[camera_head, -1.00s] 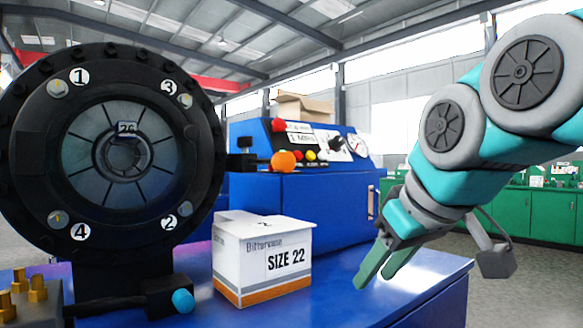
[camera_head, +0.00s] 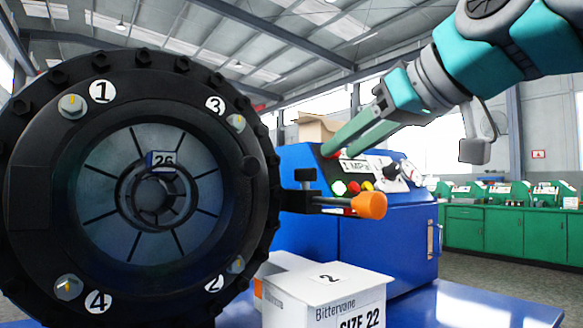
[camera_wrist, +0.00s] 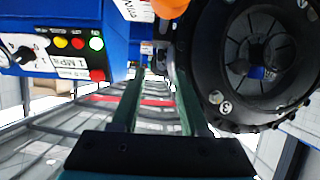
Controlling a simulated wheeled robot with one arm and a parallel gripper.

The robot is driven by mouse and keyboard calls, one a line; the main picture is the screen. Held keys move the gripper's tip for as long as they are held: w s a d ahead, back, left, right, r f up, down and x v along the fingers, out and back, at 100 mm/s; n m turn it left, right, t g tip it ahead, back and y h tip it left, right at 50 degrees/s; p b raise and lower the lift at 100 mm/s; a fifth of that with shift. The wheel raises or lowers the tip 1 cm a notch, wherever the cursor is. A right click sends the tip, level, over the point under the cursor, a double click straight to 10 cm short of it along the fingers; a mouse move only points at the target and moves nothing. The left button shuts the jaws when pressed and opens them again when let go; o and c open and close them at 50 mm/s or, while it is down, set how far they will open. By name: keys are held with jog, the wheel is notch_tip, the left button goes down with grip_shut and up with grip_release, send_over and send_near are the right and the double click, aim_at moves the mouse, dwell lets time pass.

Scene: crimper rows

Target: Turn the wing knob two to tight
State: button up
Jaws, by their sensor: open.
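The black crimper head (camera_head: 25,190) is a round ring at the left of the head view. Wing knob two (camera_head: 236,264) is the small metal knob at its lower right, next to the label 2 (camera_head: 214,284); its exact angle is hard to make out. Similar knobs sit by label 1 (camera_head: 102,91), label 3 (camera_head: 215,104) and label 4 (camera_head: 98,301). My gripper (camera_head: 333,152) is open and empty, above and to the right of knob two, apart from the ring. In the wrist view its green fingers (camera_wrist: 158,78) are spread beside the ring (camera_wrist: 212,60).
A blue control box (camera_head: 390,235) with buttons stands behind. An orange-tipped rod (camera_head: 370,204) sticks out right of the ring. A white SIZE 22 box (camera_head: 315,290) stands below right, close to knob two. A cardboard box (camera_head: 317,128) sits on top behind.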

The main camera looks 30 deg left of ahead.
aim_at(305, 179)
jog(key=x, duration=0.8)
jog(key=shift+a+r, duration=0.1)
grip_shut()
dwell(0.5)
